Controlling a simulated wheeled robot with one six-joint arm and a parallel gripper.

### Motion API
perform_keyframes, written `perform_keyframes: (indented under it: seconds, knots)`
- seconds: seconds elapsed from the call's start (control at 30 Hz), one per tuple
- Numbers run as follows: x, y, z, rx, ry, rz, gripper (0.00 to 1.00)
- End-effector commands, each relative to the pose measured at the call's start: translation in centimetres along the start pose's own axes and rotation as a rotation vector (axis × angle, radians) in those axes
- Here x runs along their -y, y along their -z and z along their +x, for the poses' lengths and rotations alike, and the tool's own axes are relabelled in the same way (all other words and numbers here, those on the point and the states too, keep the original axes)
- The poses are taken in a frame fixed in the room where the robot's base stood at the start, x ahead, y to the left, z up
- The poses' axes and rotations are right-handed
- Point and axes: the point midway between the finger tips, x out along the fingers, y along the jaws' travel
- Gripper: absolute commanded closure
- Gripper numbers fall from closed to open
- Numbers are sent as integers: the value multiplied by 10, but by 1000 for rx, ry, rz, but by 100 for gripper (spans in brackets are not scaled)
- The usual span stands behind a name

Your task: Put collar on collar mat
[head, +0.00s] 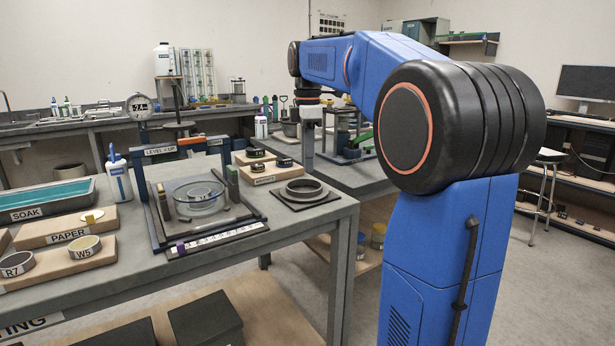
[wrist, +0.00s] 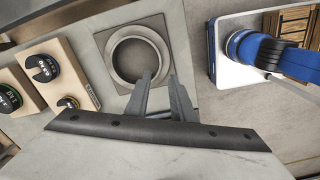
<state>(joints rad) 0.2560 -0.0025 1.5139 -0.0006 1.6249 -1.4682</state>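The collar (head: 304,185), a grey metal ring, lies flat on the dark square collar mat (head: 281,197) near the right end of the workbench. In the wrist view the collar (wrist: 115,58) sits inside the edges of the mat (wrist: 103,42), with bare mat visible through its centre. My gripper (wrist: 161,80) is open, its two grey fingers apart with nothing seen between them. In the head view my gripper (head: 308,140) hangs above and behind the collar.
Wooden blocks with small dark weights (head: 260,176) stand just behind and left of the mat. A blue-framed levelling stand with a glass dish (head: 200,205) is to the left. Further left are labelled rings (head: 84,247) and a soak tray (head: 45,205). The bench edge is close on the right.

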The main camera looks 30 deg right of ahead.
Motion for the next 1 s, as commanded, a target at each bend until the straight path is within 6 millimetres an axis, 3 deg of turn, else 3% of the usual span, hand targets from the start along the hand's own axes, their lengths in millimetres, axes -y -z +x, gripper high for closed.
perform_keyframes:
  seconds: [0.1,0.3,0.67,0.77,1.0]
  knots:
    - [-1,0,-19,0,-3,0,78]
    - [0,0,-38,0,-1,0,78]
    - [6,2,-40,-1,-6,16,78]
    - [23,7,-34,-4,-24,68,78]
    - [89,21,-1,-34,-101,303,78]
